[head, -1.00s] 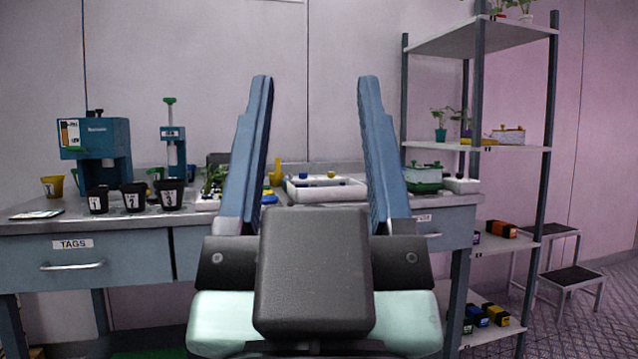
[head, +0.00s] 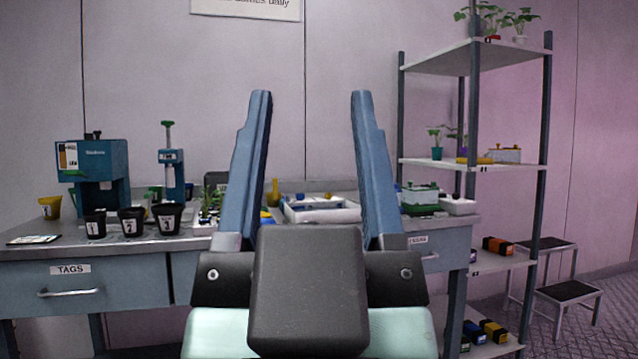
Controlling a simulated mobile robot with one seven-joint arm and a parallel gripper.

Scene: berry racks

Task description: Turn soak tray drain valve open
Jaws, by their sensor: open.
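My gripper (head: 310,95) is in the middle of the head view, pointing up and away, its two blue fingers wide apart with nothing between them. Between and behind the fingers, a white tray (head: 320,214) with dark contents sits on the bench; it appears to be the soak tray. A small yellow knob (head: 327,195) and a small blue part (head: 300,197) show at its back. I cannot tell which part is the drain valve. My fingers and wrist hide parts of the tray's surroundings. The gripper looks well apart from the tray.
Numbered black pots (head: 131,221) and a teal machine (head: 97,172) stand on the bench at left. A yellow bottle (head: 273,192) stands left of the tray. A green-and-white box (head: 419,197) is at right. A tall shelf rack (head: 472,163) and a step stool (head: 567,291) stand at right.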

